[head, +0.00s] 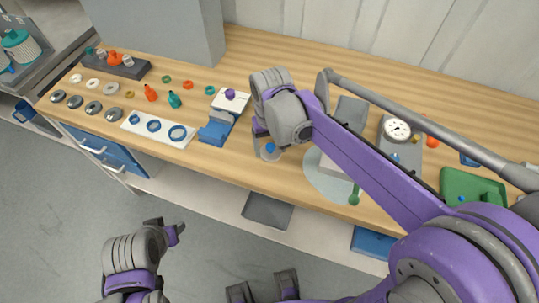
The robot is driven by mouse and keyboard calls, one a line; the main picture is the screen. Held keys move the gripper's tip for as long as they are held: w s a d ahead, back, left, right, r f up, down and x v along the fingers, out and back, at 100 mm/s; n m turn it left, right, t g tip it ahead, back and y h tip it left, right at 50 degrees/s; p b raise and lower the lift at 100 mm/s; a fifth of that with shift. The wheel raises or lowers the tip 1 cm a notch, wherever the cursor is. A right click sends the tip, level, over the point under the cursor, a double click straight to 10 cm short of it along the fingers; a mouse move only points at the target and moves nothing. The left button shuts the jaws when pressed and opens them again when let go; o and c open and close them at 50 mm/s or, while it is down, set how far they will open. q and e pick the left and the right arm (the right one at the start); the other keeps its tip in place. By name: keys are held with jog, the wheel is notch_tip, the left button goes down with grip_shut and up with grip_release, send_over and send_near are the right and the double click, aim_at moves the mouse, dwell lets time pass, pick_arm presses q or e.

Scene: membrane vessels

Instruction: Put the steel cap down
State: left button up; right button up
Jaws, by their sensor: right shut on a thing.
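My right gripper (262,132) reaches down over the bench, left of the middle. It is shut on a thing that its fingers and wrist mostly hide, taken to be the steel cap. A clear vessel (270,154) with a blue spot shows just below the fingers; I cannot tell whether the held thing touches it. Several round steel caps (75,102) lie in a row at the bench's left front. My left gripper (171,231) is low in front of the bench, over the floor, away from the caps; its jaw opening is unclear.
A white plate with blue rings (158,129) and a blue block (214,133) lie left of my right gripper. A round gauge (397,129) and a green tray (468,184) stand to the right. My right forearm crosses above the bench. Bare wood shows at the back.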

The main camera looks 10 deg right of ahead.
aim_at(270, 155)
jog(key=shift+f, duration=2.2)
jog(key=o, duration=1.1)
jog(key=shift+f+b, duration=0.2)
jog(key=shift+b, duration=0.1)
jog(key=o, duration=0.4)
jog(key=shift+r, duration=0.2)
jog(key=shift+r, duration=0.35)
notch_tip(270, 155, up, 11)
jog(key=shift+r+p, duration=0.2)
jog(key=shift+p, duration=0.45)
jog(key=s+d+f+t, duration=0.1)
jog(key=s+d+f, duration=0.1)
jog(key=s+f, duration=0.1)
jog(key=s+d+f+t, duration=0.2)
jog(key=s+f, duration=0.1)
jog(key=s, duration=0.3)
jog(key=s+d+f+t, duration=0.2)
jog(key=s+f, duration=0.2)
jog(key=s, duration=0.1)
jog(key=shift+s+d, duration=0.25)
jog(key=shift+d, duration=0.05)
